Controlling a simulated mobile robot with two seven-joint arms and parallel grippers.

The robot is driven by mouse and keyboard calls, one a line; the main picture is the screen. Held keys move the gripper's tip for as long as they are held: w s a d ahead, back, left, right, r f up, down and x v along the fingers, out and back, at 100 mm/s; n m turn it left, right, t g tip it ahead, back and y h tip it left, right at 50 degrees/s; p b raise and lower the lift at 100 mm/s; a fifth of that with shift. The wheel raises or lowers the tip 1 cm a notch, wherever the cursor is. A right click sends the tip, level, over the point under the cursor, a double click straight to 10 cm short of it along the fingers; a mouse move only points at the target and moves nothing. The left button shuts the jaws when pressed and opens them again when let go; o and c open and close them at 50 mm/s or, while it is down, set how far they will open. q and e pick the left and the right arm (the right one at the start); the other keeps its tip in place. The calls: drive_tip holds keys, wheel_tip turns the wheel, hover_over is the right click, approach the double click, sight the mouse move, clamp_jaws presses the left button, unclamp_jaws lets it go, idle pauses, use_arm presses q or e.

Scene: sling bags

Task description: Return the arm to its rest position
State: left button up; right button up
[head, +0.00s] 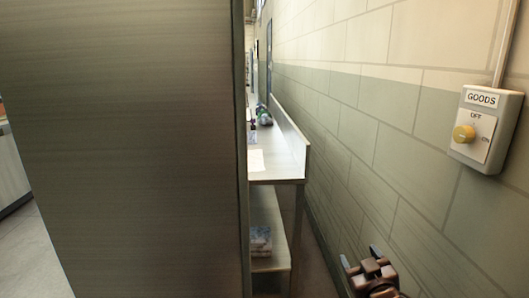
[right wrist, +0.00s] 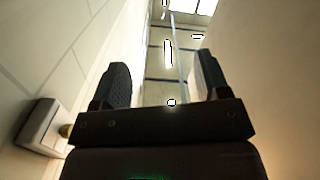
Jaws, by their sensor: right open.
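My right gripper (head: 361,265) is at the bottom of the head view, right of centre, beside the tiled wall. It points upward. In the right wrist view its two dark fingers (right wrist: 160,82) stand apart with nothing between them, so it is open and empty. The ceiling with its lights shows beyond the fingers. My left gripper is not in view.
A grey switch box (head: 487,130) labelled GOODS, with a yellow knob (head: 464,134), is on the wall at right; it also shows in the right wrist view (right wrist: 40,124). A large metal panel (head: 130,140) fills the left. A metal bench (head: 275,158) stands beyond it along the wall.

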drive_tip(key=s+d+f+m+g, duration=0.1)
drive_tip(key=s+f+g, duration=0.1)
drive_tip(key=s+f, duration=0.5)
drive_tip(key=s+d+f+m+g+p, duration=0.1)
drive_tip(key=s+f, duration=0.5)
drive_tip(key=s, duration=0.9)
drive_tip(key=s+d+f+m+g+h+p, duration=0.1)
drive_tip(key=s+d+f+g, duration=0.2)
drive_tip(key=s+f, duration=0.4)
drive_tip(key=s, duration=0.4)
drive_tip(key=shift+f+g, duration=0.3)
